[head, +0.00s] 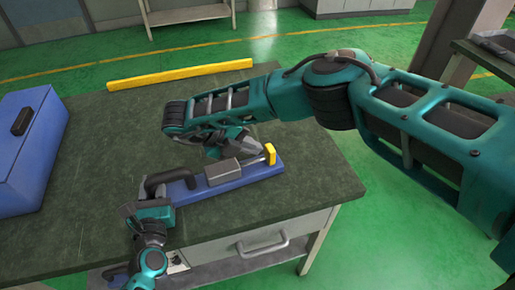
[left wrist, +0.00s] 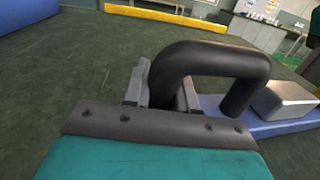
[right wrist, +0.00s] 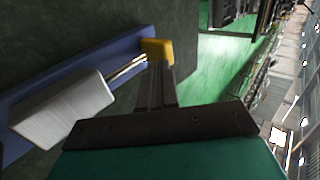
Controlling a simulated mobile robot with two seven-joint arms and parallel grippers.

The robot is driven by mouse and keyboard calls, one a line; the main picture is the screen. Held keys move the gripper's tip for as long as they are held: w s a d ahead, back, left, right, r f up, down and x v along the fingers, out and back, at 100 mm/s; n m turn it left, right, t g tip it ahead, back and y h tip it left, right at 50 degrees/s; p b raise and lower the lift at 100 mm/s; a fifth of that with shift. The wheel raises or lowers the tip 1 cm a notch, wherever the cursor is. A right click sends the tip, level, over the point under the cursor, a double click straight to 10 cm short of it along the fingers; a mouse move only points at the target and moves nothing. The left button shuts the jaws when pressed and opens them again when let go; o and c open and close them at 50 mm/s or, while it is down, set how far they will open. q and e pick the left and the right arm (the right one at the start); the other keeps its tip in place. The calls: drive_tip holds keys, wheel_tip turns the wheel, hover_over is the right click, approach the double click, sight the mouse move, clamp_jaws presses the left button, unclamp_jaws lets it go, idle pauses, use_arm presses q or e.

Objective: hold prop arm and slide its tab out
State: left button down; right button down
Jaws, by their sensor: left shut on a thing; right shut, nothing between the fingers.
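A blue bar (head: 190,193) lies on the dark table, with a black loop handle (left wrist: 215,58) at its left end, a grey metal block (head: 223,172) in the middle and a yellow tab (head: 270,153) at its right end. Thin metal rods (right wrist: 128,70) run between the block and the tab. My left gripper (left wrist: 160,92) is shut on the near leg of the black handle. My right gripper (right wrist: 157,85) is shut and empty, its fingertips close beside the yellow tab. I cannot tell whether they touch it.
A blue toolbox (head: 30,150) stands at the table's left. A yellow strip (head: 180,75) lies along the far edge of the table (head: 110,145). The tabletop between the toolbox and the bar is clear. A drawer (head: 255,240) is below the front edge.

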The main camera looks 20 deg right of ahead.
drive_tip(key=v, duration=0.7)
drive_tip(key=shift+a, duration=0.25)
use_arm(q)
drive_tip(key=c, duration=0.8)
unclamp_jaws()
